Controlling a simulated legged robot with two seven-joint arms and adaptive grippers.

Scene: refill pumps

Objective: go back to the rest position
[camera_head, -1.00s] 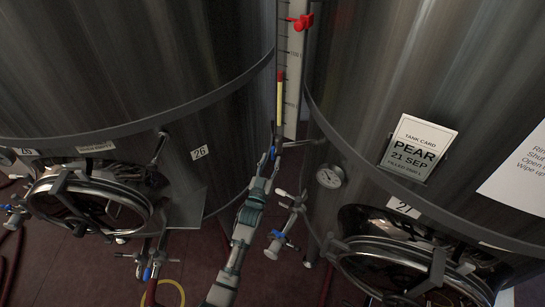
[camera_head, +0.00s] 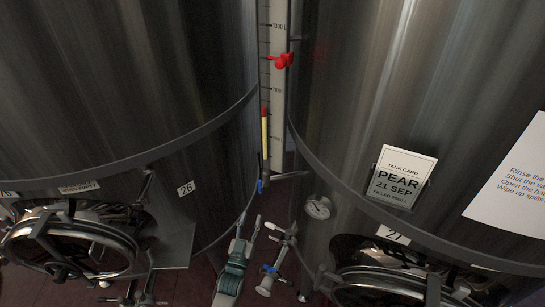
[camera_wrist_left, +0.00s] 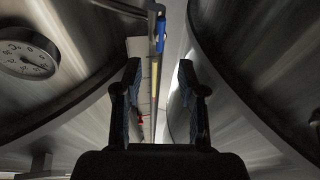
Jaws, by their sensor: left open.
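My left gripper (camera_head: 247,228) is low in the middle of the head view, in the gap between the two steel tanks. In the left wrist view its two fingers (camera_wrist_left: 165,95) stand apart with nothing between them. A thin sight tube (camera_head: 265,140) with a red and yellow part stands upright beyond the gripper, apart from it in the head view. It lies behind the fingers in the left wrist view (camera_wrist_left: 154,80). My right gripper is not in view.
Tank 26 (camera_head: 120,90) stands left and tank 27 (camera_head: 420,100) right, both with round hatches. A red marker (camera_head: 281,61) sits on the white scale (camera_head: 277,100). A gauge (camera_head: 318,207) and a valve (camera_head: 275,265) are right of the gripper.

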